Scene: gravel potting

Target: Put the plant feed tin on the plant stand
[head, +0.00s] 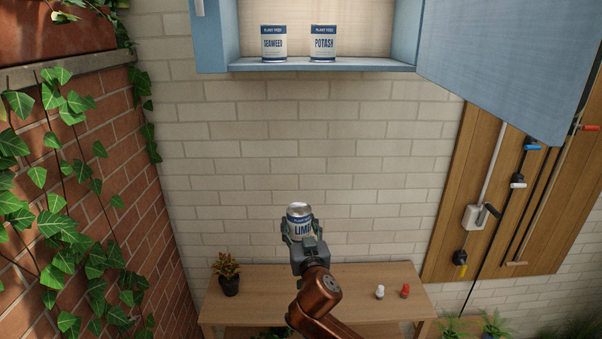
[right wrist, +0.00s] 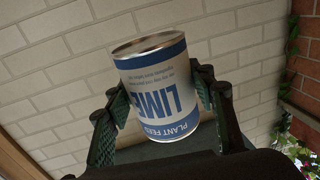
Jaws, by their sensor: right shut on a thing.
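A plant feed tin labelled LIME (head: 299,221), white with blue bands, is held up above the wooden plant stand (head: 240,309), in front of the brick wall. My right gripper (head: 302,240) is shut on this tin. In the right wrist view the tin (right wrist: 158,88) sits between the two fingers (right wrist: 160,110) and looks tilted in that picture. Two more plant feed tins, SEAWEED (head: 274,43) and POTASH (head: 323,43), stand upright in the blue wall cabinet. My left gripper is not in view.
A potted plant (head: 228,273) stands at the left of the wooden surface. A white bottle (head: 380,291) and a red one (head: 405,290) stand at its right. The cabinet door (head: 510,65) hangs open at upper right. A tool board (head: 510,190) is on the right wall.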

